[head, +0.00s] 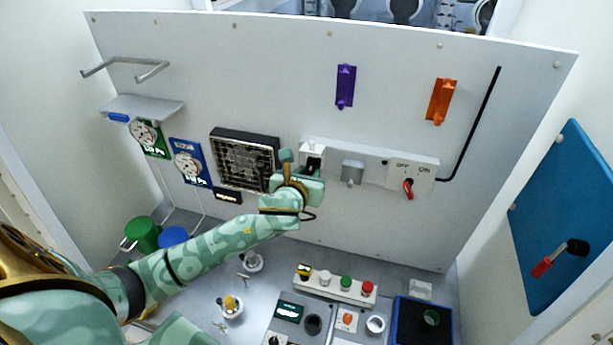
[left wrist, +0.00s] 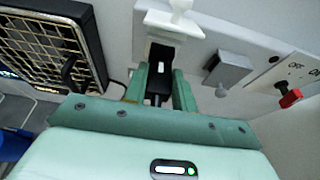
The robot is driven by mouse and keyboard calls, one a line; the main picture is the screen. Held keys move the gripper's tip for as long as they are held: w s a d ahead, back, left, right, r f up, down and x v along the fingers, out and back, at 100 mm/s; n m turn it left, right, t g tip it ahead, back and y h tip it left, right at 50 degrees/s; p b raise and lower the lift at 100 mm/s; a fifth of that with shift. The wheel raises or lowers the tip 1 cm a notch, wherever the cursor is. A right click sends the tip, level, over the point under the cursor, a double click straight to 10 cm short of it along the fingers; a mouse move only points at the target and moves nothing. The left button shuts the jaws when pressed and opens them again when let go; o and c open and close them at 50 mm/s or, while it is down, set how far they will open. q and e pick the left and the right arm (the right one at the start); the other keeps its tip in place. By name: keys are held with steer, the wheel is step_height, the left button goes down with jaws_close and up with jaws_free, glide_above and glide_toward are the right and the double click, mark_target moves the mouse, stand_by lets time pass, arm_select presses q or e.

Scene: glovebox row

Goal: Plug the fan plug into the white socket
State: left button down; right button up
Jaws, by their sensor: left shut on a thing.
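The white socket (head: 312,148) is on the strip on the upright panel, right of the fan (head: 244,160). In the left wrist view the white socket (left wrist: 172,24) shows a white flap with a knob at its top. My left gripper (head: 298,168) is in front of the socket's lower part. In the left wrist view its fingers (left wrist: 159,88) are shut on the black fan plug (left wrist: 157,86), just below and in front of the socket. The fingers hide the plug's sides, and I cannot tell whether it is inside the socket. My right gripper is not in view.
Right of the white socket are a grey lidded socket (head: 352,171) and an OFF/ON switch with a red handle (head: 408,188). The fan (left wrist: 50,50) is close to the left. Below, a button box (head: 335,285) and small items crowd the bench.

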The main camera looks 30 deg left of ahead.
arm_select(q)
steer(key=shift+w+a+r, duration=0.1)
steer(key=shift+w+a, duration=0.05)
steer(key=shift+w, duration=0.25)
steer(key=c, duration=1.1)
jaws_free()
steer(key=shift+w, duration=0.1)
steer(key=shift+o, duration=0.2)
steer(key=b+v, duration=0.1)
steer(key=v, duration=1.5)
steer(key=shift+s, duration=0.2)
